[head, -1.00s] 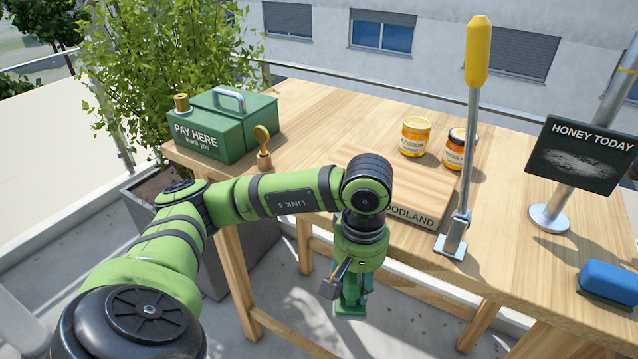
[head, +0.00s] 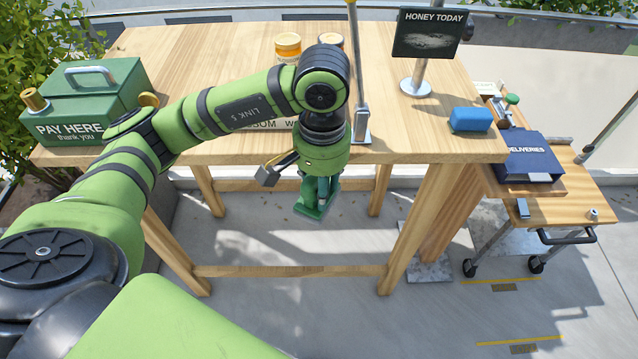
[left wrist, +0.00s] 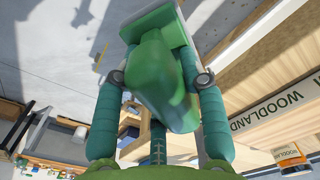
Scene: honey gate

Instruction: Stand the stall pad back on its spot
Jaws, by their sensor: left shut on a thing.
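My left gripper (head: 320,193) hangs in front of the stall table's front edge, below the tabletop. It is shut on a green thing with a flat foot (head: 308,208), apparently the stall pad. In the left wrist view the same green thing (left wrist: 162,85) sits between two teal fingers (left wrist: 104,122), with its flat foot at the far end. It is clear of the table and the ground. No marked spot for it can be made out. My right gripper is not in view.
The wooden table (head: 430,125) carries a green cash box (head: 90,100), honey jars (head: 288,47), a metal post (head: 361,100), a honey sign (head: 428,35) and a blue sponge (head: 470,119). The table's front right top is mostly clear.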

